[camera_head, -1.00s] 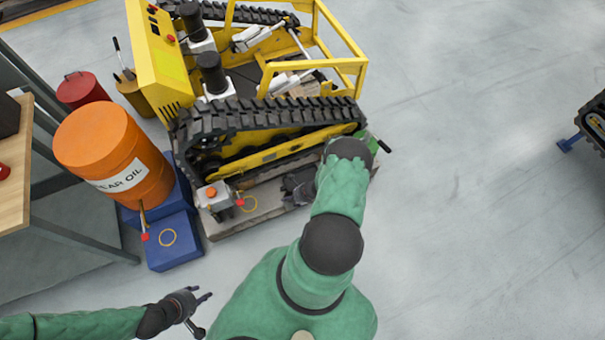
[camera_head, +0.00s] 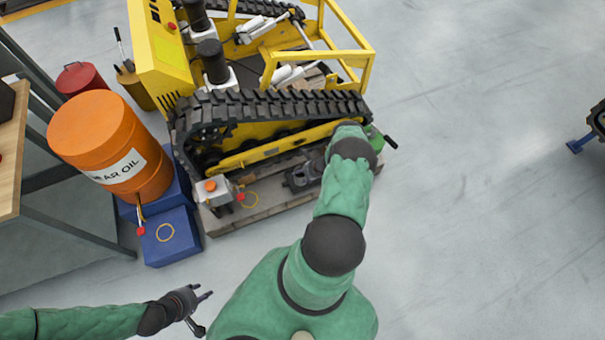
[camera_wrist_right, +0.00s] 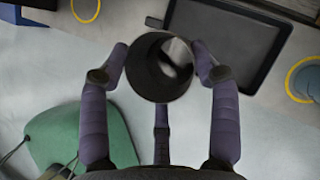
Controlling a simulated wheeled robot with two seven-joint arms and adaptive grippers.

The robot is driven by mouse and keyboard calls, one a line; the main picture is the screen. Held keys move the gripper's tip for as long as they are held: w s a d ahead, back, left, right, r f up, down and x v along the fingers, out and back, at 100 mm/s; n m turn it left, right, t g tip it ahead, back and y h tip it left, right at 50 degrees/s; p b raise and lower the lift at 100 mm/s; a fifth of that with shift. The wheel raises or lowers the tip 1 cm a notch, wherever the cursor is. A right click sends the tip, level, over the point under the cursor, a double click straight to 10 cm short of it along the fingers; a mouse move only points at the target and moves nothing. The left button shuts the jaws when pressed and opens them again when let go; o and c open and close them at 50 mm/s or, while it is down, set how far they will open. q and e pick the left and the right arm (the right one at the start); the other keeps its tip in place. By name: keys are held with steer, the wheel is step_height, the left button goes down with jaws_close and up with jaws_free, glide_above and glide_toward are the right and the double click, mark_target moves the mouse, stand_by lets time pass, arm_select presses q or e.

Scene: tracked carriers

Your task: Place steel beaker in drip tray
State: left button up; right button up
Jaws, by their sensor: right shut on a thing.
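The steel beaker (camera_wrist_right: 162,68) is a dark, shiny open cylinder seen from above in the right wrist view. My right gripper (camera_wrist_right: 160,56) is shut on it, with purple fingers against its sides. The drip tray (camera_wrist_right: 225,42) is a dark, flat rectangle with a slim rim, just beyond the beaker and to its right. The visible part of the tray looks empty. My left gripper (camera_head: 205,310) is open and empty at the bottom.
The yellow tracked carrier (camera_head: 262,150) stands over a low grey slab (camera_head: 232,222). A grey box with an orange button (camera_head: 212,190) sits at the slab's left end. An orange drum (camera_head: 105,140) and blue blocks (camera_head: 170,240) stand left.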

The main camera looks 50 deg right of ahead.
mark_target(302, 174)
steer(key=d+f+b, duration=0.1)
steer(key=f+b, duration=0.1)
steer(key=f, duration=0.1)
steer(key=w+d+f+b, duration=0.1)
steer(key=f+b, duration=0.1)
steer(key=w+d+f+b, duration=0.1)
steer(key=f+b, duration=0.1)
steer(key=f, duration=0.1)
steer(key=shift+w+d+f, duration=0.2)
steer(key=shift+d+f, duration=0.1)
steer(key=shift+f, duration=0.05)
steer(key=shift+r, duration=0.1)
steer(key=o, duration=1.5)
steer(key=shift+c, duration=0.2)
